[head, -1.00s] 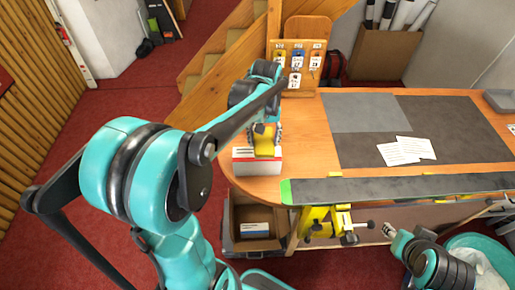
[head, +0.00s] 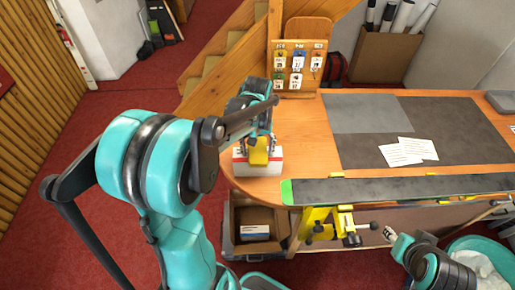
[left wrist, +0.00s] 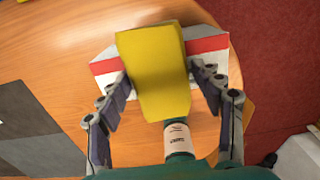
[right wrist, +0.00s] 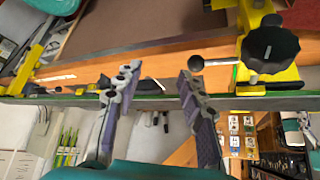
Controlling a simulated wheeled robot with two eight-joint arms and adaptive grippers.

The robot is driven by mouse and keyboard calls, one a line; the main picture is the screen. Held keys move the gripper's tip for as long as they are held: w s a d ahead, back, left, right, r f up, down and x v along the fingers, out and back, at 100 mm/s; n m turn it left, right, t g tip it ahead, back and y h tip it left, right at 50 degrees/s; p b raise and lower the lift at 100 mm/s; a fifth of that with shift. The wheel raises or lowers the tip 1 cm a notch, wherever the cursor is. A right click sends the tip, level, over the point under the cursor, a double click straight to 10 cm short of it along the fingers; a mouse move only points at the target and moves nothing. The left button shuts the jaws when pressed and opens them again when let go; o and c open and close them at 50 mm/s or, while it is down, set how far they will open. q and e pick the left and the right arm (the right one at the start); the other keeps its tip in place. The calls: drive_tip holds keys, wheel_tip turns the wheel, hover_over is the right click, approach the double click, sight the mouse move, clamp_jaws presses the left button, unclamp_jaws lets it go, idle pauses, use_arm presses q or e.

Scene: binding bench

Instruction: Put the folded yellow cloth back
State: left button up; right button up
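The folded yellow cloth (head: 258,153) looks like a thick yellow pad. It is between the fingers of my left gripper (head: 257,146), over a white box with a red band (head: 243,167) at the table's left end. In the left wrist view the cloth (left wrist: 155,75) spans between the fingertips (left wrist: 160,76) and covers the middle of the box (left wrist: 106,68). The fingertips appear to meet its sides; whether it rests on the box is hidden. My right gripper (right wrist: 155,78) is open and empty, below the table's front edge.
A tag board (head: 298,66) stands at the back. A grey mat (head: 450,120) with white papers (head: 408,151) lies on the table (head: 298,135). A long dark bar with a green end (head: 400,189) runs along the front edge, above yellow clamps (head: 318,220). An open carton (head: 256,216) is below.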

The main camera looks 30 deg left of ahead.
sight(257, 149)
use_arm(q)
drive_tip(key=shift+r, duration=0.1)
drive_tip(key=shift+r, duration=0.25)
wheel_tip(257, 149, up, 11)
drive_tip(key=p, duration=0.3)
drive_tip(key=s+d+f+m+t, duration=0.2)
drive_tip(key=s+d+m+t, duration=0.4)
drive_tip(key=s+d, duration=0.4)
drive_tip(key=shift+s+d+t, duration=0.3)
drive_tip(key=shift+s+t, duration=0.2)
drive_tip(key=shift+t, duration=0.1)
drive_tip(key=shift+s+f, duration=0.1)
